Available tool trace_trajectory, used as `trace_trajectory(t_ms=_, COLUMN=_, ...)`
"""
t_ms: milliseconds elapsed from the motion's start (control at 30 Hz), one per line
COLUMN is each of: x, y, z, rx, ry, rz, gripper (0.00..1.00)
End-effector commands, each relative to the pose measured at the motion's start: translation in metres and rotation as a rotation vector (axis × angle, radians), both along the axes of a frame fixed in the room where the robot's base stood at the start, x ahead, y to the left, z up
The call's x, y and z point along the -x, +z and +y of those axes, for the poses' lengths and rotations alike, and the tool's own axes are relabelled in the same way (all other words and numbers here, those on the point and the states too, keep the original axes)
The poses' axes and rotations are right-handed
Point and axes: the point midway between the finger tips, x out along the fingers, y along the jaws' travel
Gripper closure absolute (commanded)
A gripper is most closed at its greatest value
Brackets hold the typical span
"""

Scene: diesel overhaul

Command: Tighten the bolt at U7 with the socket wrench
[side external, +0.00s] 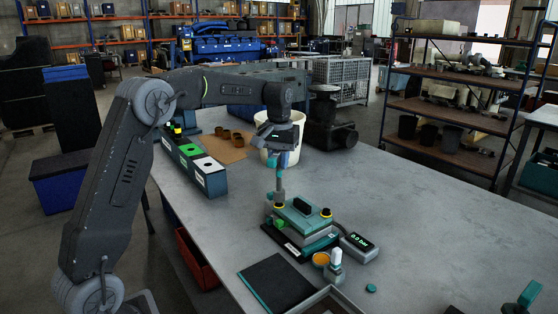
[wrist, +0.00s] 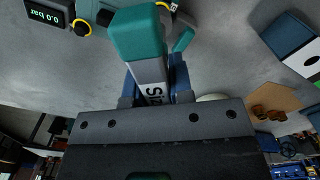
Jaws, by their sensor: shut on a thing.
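My gripper (side external: 283,158) is above the teal fixture (side external: 302,216) on the table. In the wrist view its blue fingers (wrist: 154,82) are shut on the socket wrench (wrist: 140,35), which has a teal end and a pale labelled body. In the side view the grey shaft of the wrench (side external: 279,182) points down, roughly upright, over the fixture's back left. A yellow-ringed bolt (side external: 326,212) stands at the fixture's right. Which bolt is U7 cannot be read. Whether the wrench's lower end touches a bolt is unclear.
A gauge box (side external: 357,245) reading 0.0 bar stands right of the fixture. A row of boxes (side external: 203,170) and a white bucket (side external: 268,148) stand behind.

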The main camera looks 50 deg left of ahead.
Motion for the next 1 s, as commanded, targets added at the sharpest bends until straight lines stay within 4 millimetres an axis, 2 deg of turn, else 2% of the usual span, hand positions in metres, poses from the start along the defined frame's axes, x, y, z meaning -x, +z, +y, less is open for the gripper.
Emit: trace_trajectory(t_ms=1000, x=-0.0002, y=0.0008, z=-0.0001, rx=0.0, ry=0.838, rz=-0.001, gripper=1.0)
